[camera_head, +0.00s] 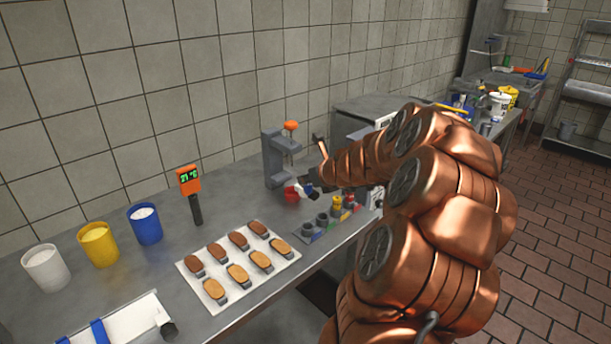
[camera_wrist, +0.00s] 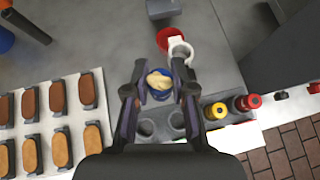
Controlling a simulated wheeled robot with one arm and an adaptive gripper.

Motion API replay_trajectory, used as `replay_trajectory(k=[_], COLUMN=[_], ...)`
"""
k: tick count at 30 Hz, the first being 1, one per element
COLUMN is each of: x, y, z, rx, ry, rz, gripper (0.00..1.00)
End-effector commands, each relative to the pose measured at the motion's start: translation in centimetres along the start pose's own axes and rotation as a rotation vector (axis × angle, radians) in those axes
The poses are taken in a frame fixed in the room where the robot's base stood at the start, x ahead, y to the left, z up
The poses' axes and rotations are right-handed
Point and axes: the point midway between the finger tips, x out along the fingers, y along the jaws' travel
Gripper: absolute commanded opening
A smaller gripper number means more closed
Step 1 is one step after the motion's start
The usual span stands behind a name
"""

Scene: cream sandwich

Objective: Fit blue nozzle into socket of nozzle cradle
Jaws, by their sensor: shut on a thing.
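The blue nozzle (camera_wrist: 160,92), with a cream-coloured top, is between the two fingers of my gripper (camera_wrist: 160,84) in the wrist view. My gripper is shut on it. The nozzle cradle (camera_head: 313,236) lies on the counter in the head view, below and to the right of my gripper (camera_head: 311,188). In the wrist view, grey sockets (camera_wrist: 177,122) of the cradle show just below the nozzle, partly hidden by my gripper. The nozzle is apart from these sockets in the picture. A yellow nozzle (camera_wrist: 217,110) and a red nozzle (camera_wrist: 249,102) stand in the cradle's right part.
A grey stand (camera_head: 275,160) with an orange knob rises behind. A tray (camera_head: 189,277) of biscuits and an orange thermometer (camera_head: 188,180) are at left. The counter's front edge is close to the cradle.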

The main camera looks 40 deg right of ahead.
Motion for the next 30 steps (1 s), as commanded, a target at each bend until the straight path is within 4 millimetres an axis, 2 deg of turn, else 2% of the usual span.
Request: replay_trajectory(k=[15,21,30], x=[5.5,6.3,8.0], y=[-3.0,-3.3,-3.3], z=[2.9,3.4,1.1], rx=[0.0,0.001,0.004], ry=[0.003,0.001,0.001], rz=[-0.002,0.001,0.001], gripper=[0.0,0.0,0.0])
